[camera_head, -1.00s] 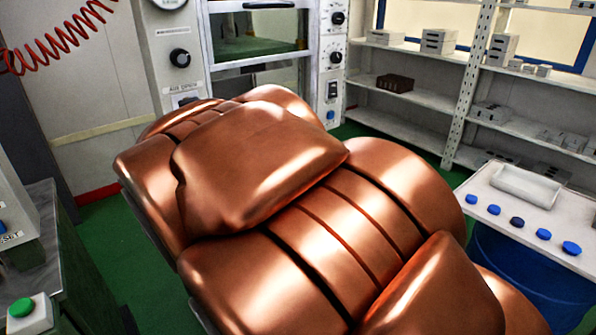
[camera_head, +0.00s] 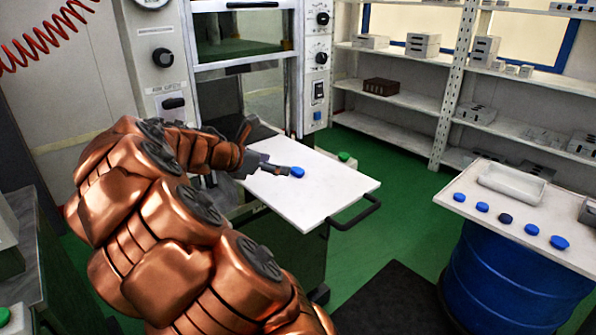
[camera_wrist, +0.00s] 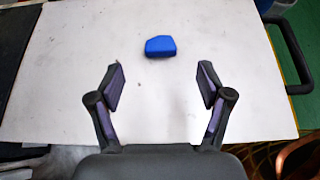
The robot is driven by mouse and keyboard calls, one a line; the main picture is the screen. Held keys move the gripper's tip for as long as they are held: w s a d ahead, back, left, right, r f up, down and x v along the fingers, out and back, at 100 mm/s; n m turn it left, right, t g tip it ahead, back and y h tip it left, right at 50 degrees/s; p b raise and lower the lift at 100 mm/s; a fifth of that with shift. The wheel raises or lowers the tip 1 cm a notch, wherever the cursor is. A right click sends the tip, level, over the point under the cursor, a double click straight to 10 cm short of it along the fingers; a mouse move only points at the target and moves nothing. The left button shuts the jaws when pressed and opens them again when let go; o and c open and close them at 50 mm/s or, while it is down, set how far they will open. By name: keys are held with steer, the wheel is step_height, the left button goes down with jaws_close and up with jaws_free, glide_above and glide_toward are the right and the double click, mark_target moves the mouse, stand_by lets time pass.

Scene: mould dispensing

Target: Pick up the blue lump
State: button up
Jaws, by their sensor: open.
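A blue lump (camera_wrist: 160,46) lies on the white board (camera_wrist: 60,110) in the wrist view, beyond the fingertips and roughly centred between them. My gripper (camera_wrist: 160,82) is open and empty, its two dark fingers spread on either side. In the head view the blue lump (camera_head: 298,172) sits on the white board (camera_head: 325,195) beside the end of my gripper (camera_head: 285,168). The gap between lump and fingers is hard to judge there.
A black handle (camera_head: 355,215) sticks out at the board's front right. Several more lumps lie on a white table (camera_head: 468,180) at right, beside a white tray (camera_head: 515,185) and above a blue drum (camera_head: 500,270). The press (camera_head: 240,60) stands behind. Green floor is open between.

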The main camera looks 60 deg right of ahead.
mark_target(296, 170)
steer(key=shift+f+p+x, duration=0.2)
steer(key=shift+p+x, duration=0.5)
steer(key=shift+x, duration=2.9)
steer(key=shift+s+a, duration=0.1)
steer(key=shift+s, duration=0.05)
steer(key=shift+c, duration=0.2)
steer(key=c, duration=0.8)
